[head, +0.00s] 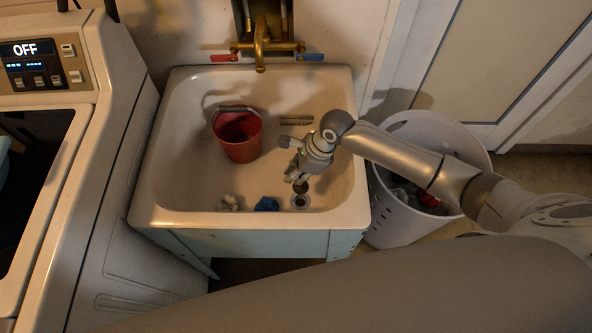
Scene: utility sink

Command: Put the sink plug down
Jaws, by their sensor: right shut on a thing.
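My right gripper (298,178) reaches into the white utility sink (182,180) from the right, pointing down. It is shut on a small dark round thing, which looks like the sink plug (300,187). The plug is held just above and behind the drain hole (300,201) near the front right of the basin. The fingers hide part of the plug, and I cannot tell whether it touches the basin. My left gripper is not in view.
A red bucket (238,138) stands in the basin's left half. A crumpled blue thing (267,204) and a greyish lump (229,202) lie along the front. A brass tap (261,45) overhangs the back. A white laundry basket (398,225) stands right of the sink, a machine (115,180) left.

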